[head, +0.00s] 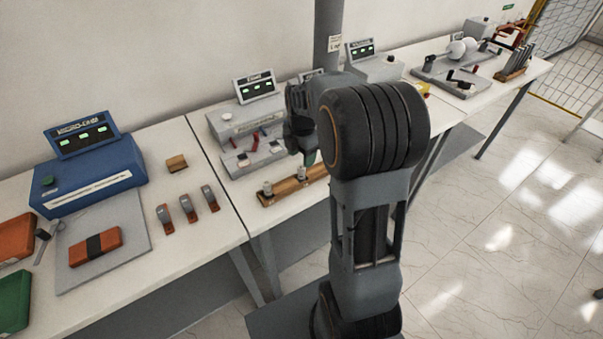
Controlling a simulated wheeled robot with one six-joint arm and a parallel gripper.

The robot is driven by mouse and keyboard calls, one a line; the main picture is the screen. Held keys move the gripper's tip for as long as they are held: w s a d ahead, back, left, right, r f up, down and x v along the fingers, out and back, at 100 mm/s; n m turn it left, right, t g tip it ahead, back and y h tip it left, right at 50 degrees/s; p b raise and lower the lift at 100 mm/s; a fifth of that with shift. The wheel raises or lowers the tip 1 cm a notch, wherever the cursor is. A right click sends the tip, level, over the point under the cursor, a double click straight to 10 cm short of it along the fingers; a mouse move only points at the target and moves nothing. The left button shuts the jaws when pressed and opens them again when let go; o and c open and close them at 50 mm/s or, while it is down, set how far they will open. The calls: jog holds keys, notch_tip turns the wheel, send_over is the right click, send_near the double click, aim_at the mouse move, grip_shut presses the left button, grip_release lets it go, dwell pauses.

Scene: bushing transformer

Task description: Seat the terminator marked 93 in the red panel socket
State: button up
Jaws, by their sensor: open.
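A wooden rack (285,193) lies near the front of the middle table and holds small metallic upright pieces (267,188); my arm covers its right end. The number 93 cannot be read on any of them. Behind the rack, a grey panel unit (232,164) carries small red and blue parts; a red one (256,143) shows on its face, but I cannot tell whether it is the red socket. My gripper (305,152) is open above and behind the rack, partly hidden by my own arm. I see nothing held in it.
A blue micro-ohm meter (88,172), several small red-and-grey clamps (188,208) and a grey mat (130,240) with an orange block (95,247) occupy the left table. A dark post (328,40) stands behind the arm. Bare tabletop lies left of the rack.

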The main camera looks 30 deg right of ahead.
aim_at(301, 167)
jog(key=shift+a+f+p, duration=0.15)
jog(key=shift+f+p, duration=0.45)
jog(key=shift+f, duration=3)
jog(key=c, duration=1)
